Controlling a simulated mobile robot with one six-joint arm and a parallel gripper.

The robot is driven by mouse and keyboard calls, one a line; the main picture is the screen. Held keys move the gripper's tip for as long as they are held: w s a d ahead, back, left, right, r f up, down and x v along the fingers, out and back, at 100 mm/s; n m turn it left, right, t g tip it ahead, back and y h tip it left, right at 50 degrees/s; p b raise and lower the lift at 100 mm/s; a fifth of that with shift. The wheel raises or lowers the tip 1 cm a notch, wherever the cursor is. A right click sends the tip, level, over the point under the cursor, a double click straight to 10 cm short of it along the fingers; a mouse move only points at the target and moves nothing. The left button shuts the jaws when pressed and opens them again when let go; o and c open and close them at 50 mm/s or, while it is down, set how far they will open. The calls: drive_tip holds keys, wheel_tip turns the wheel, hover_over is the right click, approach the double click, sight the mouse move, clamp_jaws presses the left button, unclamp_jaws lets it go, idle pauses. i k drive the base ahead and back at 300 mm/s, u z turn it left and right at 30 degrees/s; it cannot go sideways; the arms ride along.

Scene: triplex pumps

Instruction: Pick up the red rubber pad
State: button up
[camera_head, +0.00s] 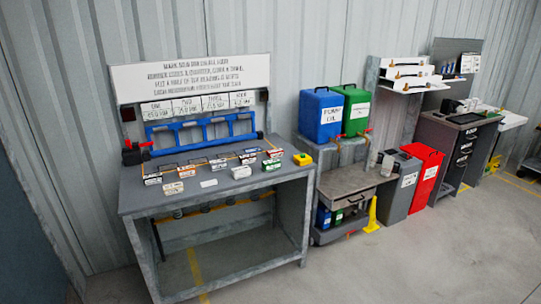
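Several small labelled blocks or boxes sit in rows on the grey workbench (135,202), below a blue rack (205,133). A small red piece (273,153) lies near the right end of these rows, just behind a green and white box (271,164). It is too small to tell whether it is the red rubber pad. My gripper is not in view.
Right of the bench stand a cart (350,183) below blue (321,116) and green (356,110) containers, a grey bin (401,187), and a red bin (424,175). Floor in front is clear.

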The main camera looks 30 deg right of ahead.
sight(278, 151)
drive_tip(key=z, duration=0.05)
drive_tip(key=i, duration=1)
drive_tip(key=u, duration=0.05)
